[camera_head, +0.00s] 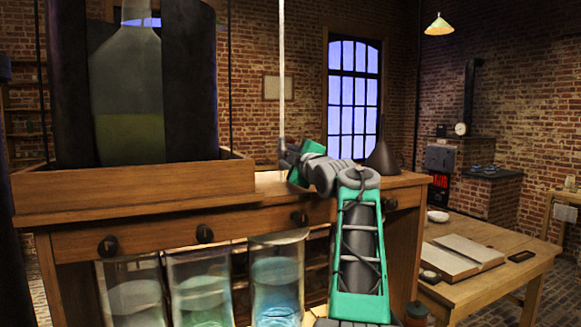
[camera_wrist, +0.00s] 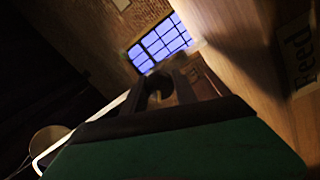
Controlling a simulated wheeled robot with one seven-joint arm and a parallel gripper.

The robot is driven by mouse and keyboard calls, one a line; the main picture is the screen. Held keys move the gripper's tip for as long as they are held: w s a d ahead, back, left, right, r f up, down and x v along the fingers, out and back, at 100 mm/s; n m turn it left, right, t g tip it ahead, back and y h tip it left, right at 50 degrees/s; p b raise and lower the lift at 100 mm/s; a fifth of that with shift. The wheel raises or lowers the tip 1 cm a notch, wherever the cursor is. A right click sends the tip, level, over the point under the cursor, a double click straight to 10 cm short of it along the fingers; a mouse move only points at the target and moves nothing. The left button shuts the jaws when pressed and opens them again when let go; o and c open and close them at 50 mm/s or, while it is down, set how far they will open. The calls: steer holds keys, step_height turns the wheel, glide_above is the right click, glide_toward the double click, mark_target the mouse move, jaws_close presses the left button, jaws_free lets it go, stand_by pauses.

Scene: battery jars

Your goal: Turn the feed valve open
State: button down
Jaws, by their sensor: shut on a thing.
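My gripper (camera_wrist: 172,88) is shut on a small dark rounded thing (camera_wrist: 155,97), which looks like the feed valve's handle, in the wrist view. Its outline is dim and partly hidden by the fingers, so how far it is turned cannot be told. A pale label reading "Feed" (camera_wrist: 299,52) is on the wooden surface at the right of that view. In the head view my gripper (camera_head: 290,160) is at the bench's top edge, near the thin pale vertical rod; its fingertips and the valve are not clear there.
The wooden bench (camera_head: 150,237) has several dark knobs along its front, with glass jars (camera_head: 277,283) of bluish liquid below. A large bottle (camera_head: 128,95) stands in a wooden tray (camera_head: 130,192). A dark funnel (camera_head: 383,158) and a table with an open book (camera_head: 463,256) are at right.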

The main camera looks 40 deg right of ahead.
steer(key=n+b, duration=0.2)
steer(key=n, duration=0.2)
steer(key=shift+f+n+y, duration=0.1)
steer(key=shift+n+y, duration=0.2)
steer(key=shift+y, duration=0.1)
steer(key=shift+n, duration=1.2)
steer(key=shift+b, duration=0.3)
steer(key=c, duration=1)
jaws_free()
steer(key=shift+s, duration=0.15)
steer(key=b+v, duration=0.3)
steer(key=v, duration=0.4)
steer(key=shift+s+f, duration=0.1)
steer(key=shift+s+a, duration=0.1)
steer(key=shift+s, duration=0.1)
